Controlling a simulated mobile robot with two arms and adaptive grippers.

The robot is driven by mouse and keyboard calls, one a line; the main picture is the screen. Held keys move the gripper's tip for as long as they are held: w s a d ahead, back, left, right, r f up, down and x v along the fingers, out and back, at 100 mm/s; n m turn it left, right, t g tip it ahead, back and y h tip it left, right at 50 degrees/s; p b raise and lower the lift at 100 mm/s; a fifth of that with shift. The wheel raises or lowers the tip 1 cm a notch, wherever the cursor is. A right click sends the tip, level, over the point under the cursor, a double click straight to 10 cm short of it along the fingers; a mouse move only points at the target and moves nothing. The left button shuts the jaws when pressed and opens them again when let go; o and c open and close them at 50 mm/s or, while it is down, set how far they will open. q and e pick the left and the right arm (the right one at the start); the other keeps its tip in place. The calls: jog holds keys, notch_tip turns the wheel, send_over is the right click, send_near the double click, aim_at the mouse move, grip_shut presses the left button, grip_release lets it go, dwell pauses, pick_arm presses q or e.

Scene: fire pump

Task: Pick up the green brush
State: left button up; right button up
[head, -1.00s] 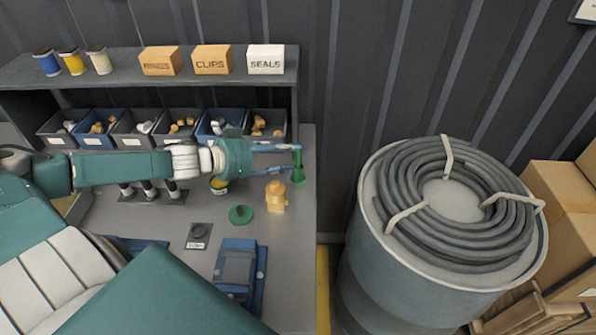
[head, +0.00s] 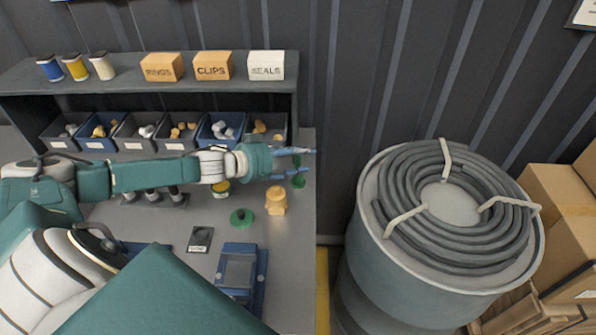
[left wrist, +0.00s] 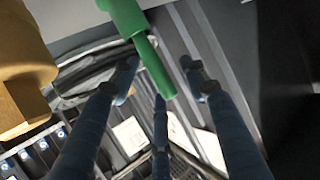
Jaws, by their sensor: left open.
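The green brush (head: 299,181) stands near the right edge of the grey bench, partly hidden by my left gripper's fingers. My left gripper (head: 309,166) is open, its fingers pointing right and reaching past the brush. In the left wrist view the brush (left wrist: 150,62) has a thick part at the top and a thin rod reaching down between the open fingers of the gripper (left wrist: 160,78). I cannot tell whether any finger touches it. My right gripper is not in view.
An orange fitting (head: 276,200) stands close to the brush, with a green disc (head: 241,217) beside it. Several parts bins (head: 220,131) line the back below a shelf (head: 120,72). A blue device (head: 238,270) sits in front. A drum with coiled hose (head: 440,250) stands right of the bench.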

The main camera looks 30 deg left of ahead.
pick_arm(q)
grip_shut()
jog(key=shift+r, duration=0.1)
jog(key=shift+r, duration=0.45)
notch_tip(320, 180, up, 8)
jog(key=shift+r+p, duration=0.1)
jog(key=shift+p, duration=0.9)
notch_tip(320, 180, up, 11)
jog(key=p, duration=0.8)
